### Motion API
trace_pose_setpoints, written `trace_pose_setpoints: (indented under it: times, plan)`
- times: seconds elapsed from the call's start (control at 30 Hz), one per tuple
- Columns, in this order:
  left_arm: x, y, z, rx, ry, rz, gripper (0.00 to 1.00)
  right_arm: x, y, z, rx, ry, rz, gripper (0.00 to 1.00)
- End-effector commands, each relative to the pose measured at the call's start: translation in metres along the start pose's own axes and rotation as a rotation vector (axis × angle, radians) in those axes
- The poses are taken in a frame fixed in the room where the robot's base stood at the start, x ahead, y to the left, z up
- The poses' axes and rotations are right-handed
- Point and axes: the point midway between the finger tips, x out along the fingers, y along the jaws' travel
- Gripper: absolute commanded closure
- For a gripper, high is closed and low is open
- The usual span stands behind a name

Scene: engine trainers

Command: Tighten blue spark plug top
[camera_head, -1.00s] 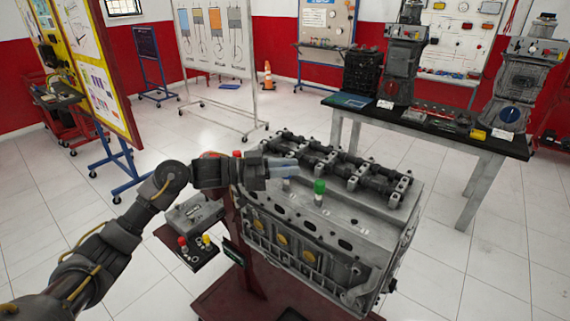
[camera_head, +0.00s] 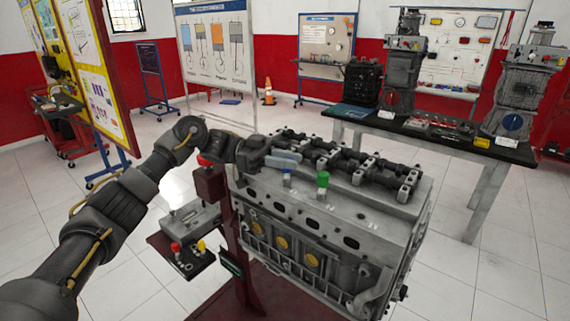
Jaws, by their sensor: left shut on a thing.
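The engine block (camera_head: 330,235) stands in the middle of the view with its camshafts on top. The blue spark plug top (camera_head: 287,171) is on the near side of the block's upper face, mostly covered by my left gripper. My left gripper (camera_head: 284,160) reaches in from the left and is shut on the blue top from above, with pale blue-grey fingers. The plug's lower part shows below the fingers. A green-topped spark plug (camera_head: 323,181) stands upright just to the right, apart from my gripper. My right gripper is not in view.
A tray (camera_head: 207,262) at the block's left holds a red-topped plug (camera_head: 176,248) and a yellow-topped plug (camera_head: 201,245). A dark red stand (camera_head: 245,255) supports the block. A workbench (camera_head: 455,140) with engine models stands behind right. The tiled floor around is open.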

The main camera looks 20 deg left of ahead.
Motion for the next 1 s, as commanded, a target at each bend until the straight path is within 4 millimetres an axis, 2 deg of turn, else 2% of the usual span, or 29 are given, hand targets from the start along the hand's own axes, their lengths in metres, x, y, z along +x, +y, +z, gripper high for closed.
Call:
trace_pose_setpoints:
  times: [0.33,0.37,0.5,0.83,1.0]
  plan:
    - [0.0,0.0,0.001,-0.002,-0.002,0.0,1.0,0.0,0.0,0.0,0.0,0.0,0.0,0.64]
    - [0.0,0.0,0.001,-0.002,-0.002,0.0,0.75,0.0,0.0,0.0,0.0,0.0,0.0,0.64]
    - [0.0,0.0,0.001,-0.002,-0.001,0.0,0.58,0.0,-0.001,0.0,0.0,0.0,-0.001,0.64]
    - [-0.003,0.0,0.001,0.0,-0.001,0.0,0.58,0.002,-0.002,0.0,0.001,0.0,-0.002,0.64]
    - [-0.026,-0.001,0.004,0.0,-0.003,-0.004,0.58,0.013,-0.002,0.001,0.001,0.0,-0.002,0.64]
